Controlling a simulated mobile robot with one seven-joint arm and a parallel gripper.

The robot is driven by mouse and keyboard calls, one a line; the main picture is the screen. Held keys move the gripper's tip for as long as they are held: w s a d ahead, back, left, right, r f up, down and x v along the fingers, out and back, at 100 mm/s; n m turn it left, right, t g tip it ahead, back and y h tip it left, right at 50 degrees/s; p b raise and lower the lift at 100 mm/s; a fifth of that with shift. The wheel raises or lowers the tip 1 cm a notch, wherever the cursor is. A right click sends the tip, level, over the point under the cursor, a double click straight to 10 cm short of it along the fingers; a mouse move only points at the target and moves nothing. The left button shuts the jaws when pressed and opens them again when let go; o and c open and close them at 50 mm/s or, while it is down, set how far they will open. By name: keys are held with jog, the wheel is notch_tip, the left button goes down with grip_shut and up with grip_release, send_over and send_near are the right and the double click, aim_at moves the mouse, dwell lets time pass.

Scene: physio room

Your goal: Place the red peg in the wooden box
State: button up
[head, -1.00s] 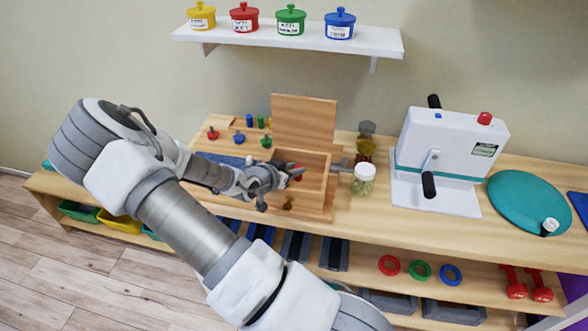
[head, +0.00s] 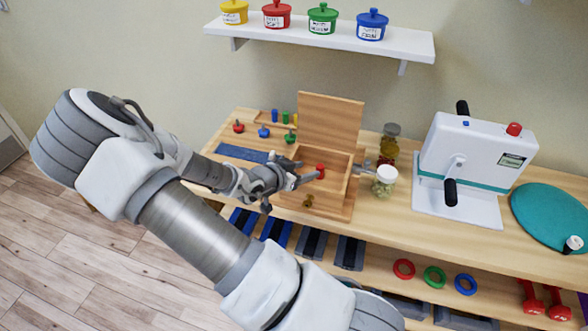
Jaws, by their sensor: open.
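The wooden box (head: 331,199) stands on the wooden bench with its lid (head: 331,120) raised at the back. The red peg (head: 320,171) is upright within the box opening; its lower end is hidden by the box's contents or my fingers. My gripper (head: 307,171) is open, reaching over the box's left side. Its fingertips are just left of the red peg, with the peg apparently apart from them. Whether one finger still touches it I cannot tell.
A lidded jar (head: 385,180) stands close to the box's right side, with a darker jar (head: 389,150) behind. A white hand-crank machine (head: 473,160) is further right. Small knobbed pieces (head: 264,132) and a blue mat (head: 241,153) lie left of the box.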

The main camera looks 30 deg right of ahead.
jog(key=a+r+n+t+y, duration=0.15)
jog(key=a+r+y, duration=0.25)
jog(key=a, duration=0.4)
jog(key=a+r+n+y+p, duration=0.1)
jog(key=a+r+n+y, duration=0.1)
jog(key=a+r+y, duration=0.35)
jog(key=a+r+n+t+y, duration=0.1)
jog(key=a+r+n+y, duration=0.15)
jog(key=a, duration=0.65)
jog(key=s+a+r+n+y, duration=0.35)
jog(key=s+r, duration=0.25)
jog(key=r, duration=0.4)
jog(key=s+d+r+n+h, duration=0.2)
jog(key=s, duration=0.4)
jog(key=s+d+r+n+h, duration=0.2)
jog(key=s+r+n, duration=0.1)
jog(key=s, duration=0.4)
jog(key=shift+d+r+g, duration=0.35)
